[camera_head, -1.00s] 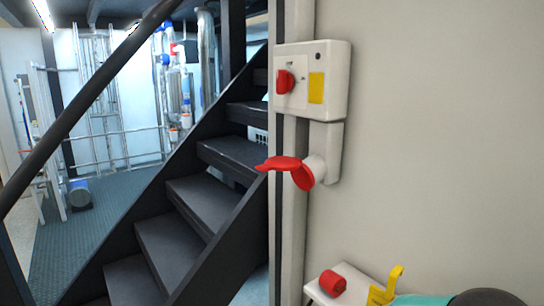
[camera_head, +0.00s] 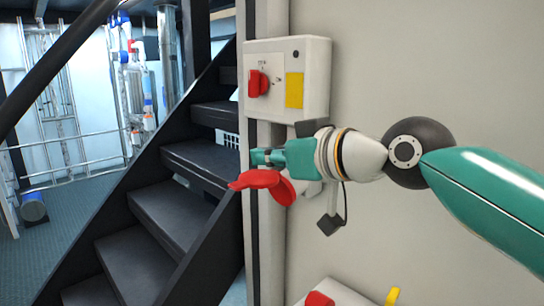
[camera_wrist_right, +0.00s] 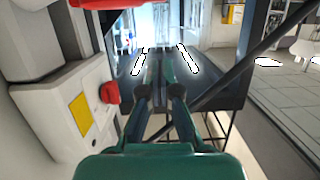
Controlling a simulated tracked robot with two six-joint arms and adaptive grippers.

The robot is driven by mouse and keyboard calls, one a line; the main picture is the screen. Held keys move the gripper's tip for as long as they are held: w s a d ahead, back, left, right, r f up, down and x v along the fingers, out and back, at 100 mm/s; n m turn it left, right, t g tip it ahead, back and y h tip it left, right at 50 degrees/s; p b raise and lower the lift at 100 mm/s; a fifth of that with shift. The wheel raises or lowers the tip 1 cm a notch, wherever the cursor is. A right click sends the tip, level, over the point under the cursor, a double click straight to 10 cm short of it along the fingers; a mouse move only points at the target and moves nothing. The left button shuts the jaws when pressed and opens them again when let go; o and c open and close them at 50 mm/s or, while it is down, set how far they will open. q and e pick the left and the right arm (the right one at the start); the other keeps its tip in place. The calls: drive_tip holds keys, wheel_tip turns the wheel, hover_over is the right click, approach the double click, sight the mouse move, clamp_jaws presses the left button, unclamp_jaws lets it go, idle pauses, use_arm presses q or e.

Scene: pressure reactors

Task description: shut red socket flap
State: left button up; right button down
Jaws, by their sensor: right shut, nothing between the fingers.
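The red socket flap (camera_head: 262,183) stands open below the switch box, its lid sticking out to the left in the head view. My right gripper (camera_head: 256,157) is just above the flap, pointing left, shut and empty. Its wrist hides most of the socket body. I cannot tell whether it touches the flap. In the right wrist view the closed fingers (camera_wrist_right: 160,60) point ahead, and part of the red flap (camera_wrist_right: 95,4) shows at the top edge. My left gripper is not in view.
The white switch box (camera_head: 315,80) with a red knob (camera_head: 258,83) and yellow label is on the wall above my gripper. Dark stairs (camera_head: 170,205) are to the left. A red part (camera_head: 319,299) shows below, with a yellow piece (camera_head: 392,296) beside it.

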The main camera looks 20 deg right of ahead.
sight(243, 179)
drive_tip(key=w+f, duration=0.1)
drive_tip(key=w+a+f, duration=0.1)
drive_tip(key=w+f, duration=0.1)
drive_tip(key=w+a+f, duration=0.1)
drive_tip(key=w+f, duration=0.1)
drive_tip(key=shift+w+p, duration=0.1)
drive_tip(key=shift+p, duration=0.25)
drive_tip(key=shift+f, duration=0.2)
